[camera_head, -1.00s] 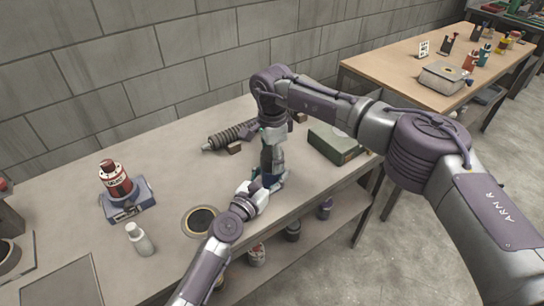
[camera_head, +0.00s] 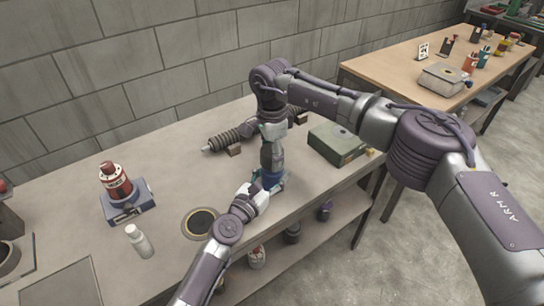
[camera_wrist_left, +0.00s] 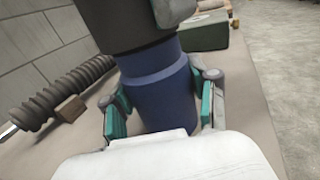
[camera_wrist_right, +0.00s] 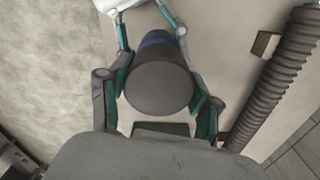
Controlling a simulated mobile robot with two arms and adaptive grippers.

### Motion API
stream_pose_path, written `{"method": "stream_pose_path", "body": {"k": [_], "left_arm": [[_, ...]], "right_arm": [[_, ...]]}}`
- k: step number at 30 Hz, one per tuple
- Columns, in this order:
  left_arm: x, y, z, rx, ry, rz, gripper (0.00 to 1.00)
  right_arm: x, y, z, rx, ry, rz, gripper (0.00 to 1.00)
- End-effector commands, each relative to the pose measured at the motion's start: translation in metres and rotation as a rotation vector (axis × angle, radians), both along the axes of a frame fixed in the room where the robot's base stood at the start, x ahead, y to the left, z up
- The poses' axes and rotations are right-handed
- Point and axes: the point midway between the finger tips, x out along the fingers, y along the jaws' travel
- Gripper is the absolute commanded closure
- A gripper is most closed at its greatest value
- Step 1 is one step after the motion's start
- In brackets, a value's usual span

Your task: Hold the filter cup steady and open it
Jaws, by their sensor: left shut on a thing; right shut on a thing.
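The filter cup has a blue body (camera_wrist_left: 158,95) and a dark grey round top (camera_wrist_right: 157,90). It stands upright near the table's front edge; in the head view its blue part (camera_head: 271,180) shows only in part. My left gripper (camera_wrist_left: 162,106) has a teal-padded finger on each side of the blue body and is shut on it from the side. My right gripper (camera_wrist_right: 159,108) comes from above and is shut around the dark grey top, with its fingers on opposite sides. The right wrist and fingers hide much of the cup in the head view.
A ribbed spring-like part (camera_head: 232,136) lies behind the cup, on small brown blocks. A green box (camera_head: 338,144) stands to the right. A dark round dish (camera_head: 201,222), a white bottle (camera_head: 139,241) and a red bottle on a blue box (camera_head: 133,205) are to the left.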

Motion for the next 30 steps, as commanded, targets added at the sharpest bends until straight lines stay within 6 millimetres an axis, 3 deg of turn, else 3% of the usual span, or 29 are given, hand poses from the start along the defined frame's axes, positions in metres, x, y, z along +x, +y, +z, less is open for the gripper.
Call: {"method": "stream_pose_path", "body": {"k": [16, 25, 30], "left_arm": [[0.000, 0.001, -0.001, 0.001, 0.001, 0.001, 1.00], [0.000, 0.001, -0.001, 0.001, 0.001, 0.002, 1.00], [0.000, 0.001, -0.001, 0.001, 0.001, 0.002, 1.00]], "right_arm": [[0.000, -0.001, 0.008, -0.001, 0.001, -0.001, 0.78], [0.000, -0.001, 0.041, -0.002, -0.001, 0.000, 0.78], [0.000, -0.001, 0.045, -0.002, 0.002, 0.000, 0.78]]}}
